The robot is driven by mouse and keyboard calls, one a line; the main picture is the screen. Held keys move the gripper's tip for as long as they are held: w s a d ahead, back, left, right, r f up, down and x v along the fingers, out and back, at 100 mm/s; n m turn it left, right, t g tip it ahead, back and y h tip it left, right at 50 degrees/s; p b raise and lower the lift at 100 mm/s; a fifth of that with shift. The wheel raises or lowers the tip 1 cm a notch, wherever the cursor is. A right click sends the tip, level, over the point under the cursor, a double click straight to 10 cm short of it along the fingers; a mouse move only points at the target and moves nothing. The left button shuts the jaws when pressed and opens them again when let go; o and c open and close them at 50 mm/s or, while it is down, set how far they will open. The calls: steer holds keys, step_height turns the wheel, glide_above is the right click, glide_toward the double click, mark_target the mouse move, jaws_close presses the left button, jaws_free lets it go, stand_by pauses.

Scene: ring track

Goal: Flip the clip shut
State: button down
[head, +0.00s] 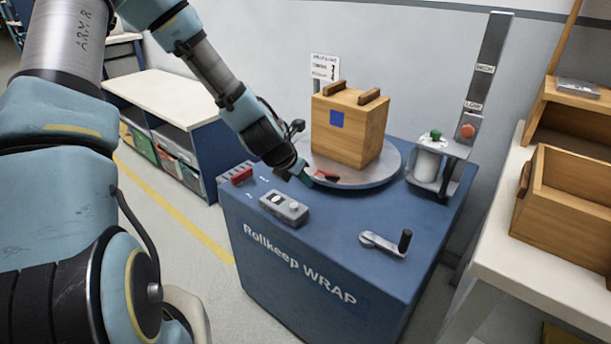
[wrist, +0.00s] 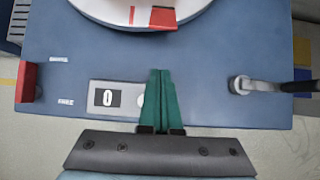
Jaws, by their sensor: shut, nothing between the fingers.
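A small red clip (head: 325,175) sits at the near edge of the grey turntable (head: 386,172). It also shows in the wrist view (wrist: 163,18), at the top, red with a darker part; I cannot tell whether it stands open or shut. My gripper (head: 308,179) is just left of the clip in the head view. In the wrist view its green fingers (wrist: 160,72) are shut and empty. Their tips point toward the clip, with blue table top showing between.
A wooden box (head: 350,130) stands on the turntable. The blue machine top (head: 335,213) carries a control panel (head: 284,206), a red block (head: 241,175) at left and a crank (head: 387,243). The film roll and mast (head: 485,85) rise at right.

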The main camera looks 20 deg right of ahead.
mark_target(328, 174)
steer(key=x, duration=0.7)
steer(key=shift+f, duration=0.1)
steer(key=r, duration=0.1)
steer(key=d+r+p, duration=0.1)
steer(key=r, duration=0.1)
steer(key=shift+w+d+p, duration=0.15)
steer(key=shift+w+p, duration=0.2)
steer(key=shift+w, duration=0.05)
steer(key=shift+w+d+r, duration=0.2)
steer(key=shift+d+r, duration=0.1)
steer(key=shift+p, duration=0.3)
